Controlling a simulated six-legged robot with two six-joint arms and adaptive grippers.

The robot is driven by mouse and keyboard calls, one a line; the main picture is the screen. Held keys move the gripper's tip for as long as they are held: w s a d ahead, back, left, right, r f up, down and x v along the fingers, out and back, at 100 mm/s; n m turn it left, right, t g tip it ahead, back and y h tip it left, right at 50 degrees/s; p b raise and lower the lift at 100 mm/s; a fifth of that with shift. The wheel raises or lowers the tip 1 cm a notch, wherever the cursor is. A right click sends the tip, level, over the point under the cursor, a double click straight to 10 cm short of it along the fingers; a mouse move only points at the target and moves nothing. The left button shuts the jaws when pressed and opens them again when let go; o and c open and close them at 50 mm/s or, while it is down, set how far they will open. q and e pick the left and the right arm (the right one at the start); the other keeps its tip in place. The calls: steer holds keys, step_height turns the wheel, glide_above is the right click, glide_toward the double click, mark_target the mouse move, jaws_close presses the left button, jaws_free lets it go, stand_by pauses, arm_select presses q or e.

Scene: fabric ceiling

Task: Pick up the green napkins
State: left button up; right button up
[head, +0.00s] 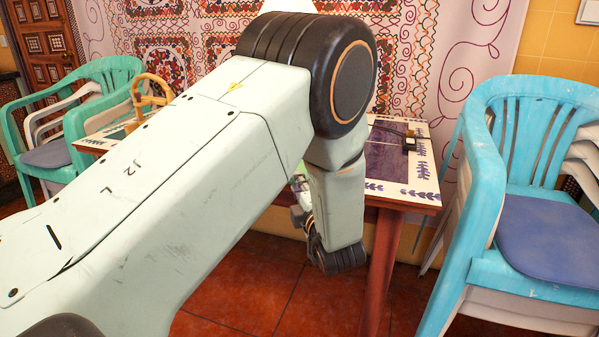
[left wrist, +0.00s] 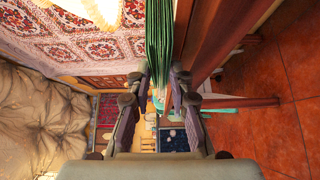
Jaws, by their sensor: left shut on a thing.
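The green napkins (left wrist: 159,42) show in the left wrist view as a thin folded stack with its edges towards the camera. My left gripper (left wrist: 160,82) has its two fingertips on either side of the near end of the stack and is shut on it. In the head view my left arm covers most of the scene, and only part of the left gripper (head: 303,207) shows below the wrist, in front of the table. A small patch of green shows just above it there. My right gripper is in neither view.
A table with a patterned top (head: 395,165) and a reddish leg (head: 381,265) stands behind my arm. A small dark object (head: 409,141) and a wooden holder (head: 150,92) are on it. Blue chairs (head: 530,180) stand at right, green chairs (head: 100,95) at left. Tiled floor (head: 250,285) lies open in front.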

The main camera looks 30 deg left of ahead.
arm_select(q)
steer(key=shift+c, duration=0.8)
steer(key=shift+w, duration=0.1)
jaws_close()
steer(key=shift+r, duration=0.1)
